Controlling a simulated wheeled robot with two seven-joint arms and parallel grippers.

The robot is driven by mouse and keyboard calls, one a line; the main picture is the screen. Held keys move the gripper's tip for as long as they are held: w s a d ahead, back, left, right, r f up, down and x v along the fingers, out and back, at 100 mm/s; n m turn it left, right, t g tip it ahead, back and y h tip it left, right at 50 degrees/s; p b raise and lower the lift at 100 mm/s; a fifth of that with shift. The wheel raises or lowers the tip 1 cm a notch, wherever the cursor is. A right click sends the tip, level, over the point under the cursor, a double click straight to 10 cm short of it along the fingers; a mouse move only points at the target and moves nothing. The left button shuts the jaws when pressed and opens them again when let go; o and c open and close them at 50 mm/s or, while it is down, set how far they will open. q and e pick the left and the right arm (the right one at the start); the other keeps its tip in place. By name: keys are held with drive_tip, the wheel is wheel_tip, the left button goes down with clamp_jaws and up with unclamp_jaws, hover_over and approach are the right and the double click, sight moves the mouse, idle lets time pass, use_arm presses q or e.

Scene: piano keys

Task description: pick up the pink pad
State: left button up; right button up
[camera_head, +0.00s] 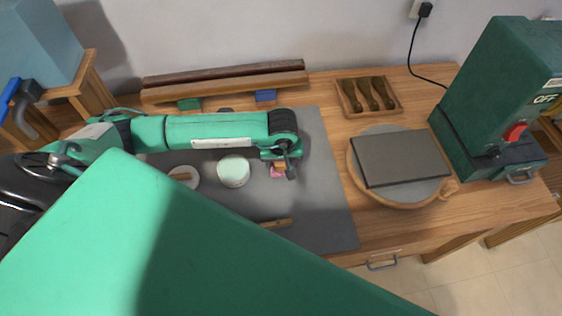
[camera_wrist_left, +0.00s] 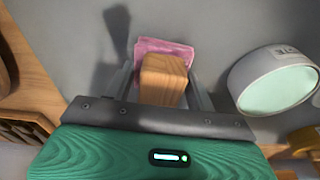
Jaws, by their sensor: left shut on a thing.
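The pink pad (camera_head: 277,173) is a small pink piece with a wooden block (camera_wrist_left: 163,80) on it. It lies at or just above the grey mat in the head view. In the left wrist view the pink part (camera_wrist_left: 160,48) shows beyond and around the wooden block. My left gripper (camera_wrist_left: 164,88) is shut on this wooden block, with one finger on each side of it. In the head view my left gripper (camera_head: 282,163) is over the pad and partly hides it. Whether the pad touches the mat is unclear. My right gripper is not in view.
A round white-and-mint container (camera_head: 233,171) stands left of the pad on the grey mat (camera_head: 325,215). A small round dish (camera_head: 184,177) is further left. A dark flat slab (camera_head: 400,158) on a round wooden board and a green machine (camera_head: 490,100) stand right.

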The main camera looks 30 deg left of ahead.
use_arm(q)
wheel_tip(320, 180, up, 20)
drive_tip(key=b, duration=0.4)
drive_tip(key=o, duration=0.3)
drive_tip(key=shift+c, duration=1)
